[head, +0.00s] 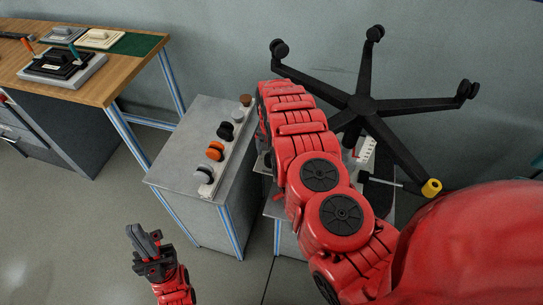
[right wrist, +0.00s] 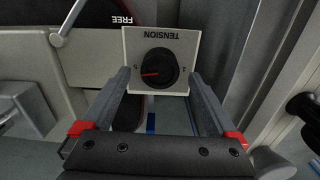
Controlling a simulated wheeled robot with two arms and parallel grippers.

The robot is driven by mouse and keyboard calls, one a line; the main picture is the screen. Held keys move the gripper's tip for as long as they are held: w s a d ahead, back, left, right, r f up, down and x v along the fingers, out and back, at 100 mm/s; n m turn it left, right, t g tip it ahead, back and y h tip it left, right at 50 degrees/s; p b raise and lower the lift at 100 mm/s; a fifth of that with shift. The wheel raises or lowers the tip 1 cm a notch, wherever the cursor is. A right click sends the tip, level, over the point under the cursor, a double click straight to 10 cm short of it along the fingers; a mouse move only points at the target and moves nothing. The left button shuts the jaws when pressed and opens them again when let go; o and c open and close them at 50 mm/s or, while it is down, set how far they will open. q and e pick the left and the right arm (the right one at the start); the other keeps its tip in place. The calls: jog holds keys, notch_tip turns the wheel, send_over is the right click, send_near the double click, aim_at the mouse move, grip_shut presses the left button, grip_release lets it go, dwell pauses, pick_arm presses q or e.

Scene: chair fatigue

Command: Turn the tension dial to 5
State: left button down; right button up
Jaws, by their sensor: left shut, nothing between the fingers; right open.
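The tension dial (right wrist: 158,68) is a round black knob with a red pointer, on a white panel (right wrist: 182,36) marked TENSION that appears upside down in the right wrist view. The pointer aims left and slightly down, towards a small mark at the panel's left; the marks are too small to read surely. My right gripper (right wrist: 159,79) is open, its fingers apart on either side of the panel's lower part, with the dial between and beyond them. Whether they touch the panel is unclear. In the head view my right arm hides this gripper. My left gripper (head: 146,241) is shut and empty, low at left.
A grey cabinet (head: 180,155) carries a row of knobs, including an orange one (head: 215,151). An upturned black chair base (head: 362,104) stands behind my right arm. A wooden bench (head: 125,75) is at upper left. A FREE label (right wrist: 122,19) sits beside the panel. Floor near my left gripper is clear.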

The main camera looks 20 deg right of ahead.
notch_tip(320, 180, up, 8)
jog(key=b, duration=0.1)
notch_tip(320, 180, up, 7)
jog(key=p, duration=0.5)
send_over(271, 158)
jog(key=shift+w+d+f, duration=0.1)
jog(key=shift+w+f, duration=0.05)
jog(key=shift+f, duration=0.1)
jog(key=shift+f, duration=0.1)
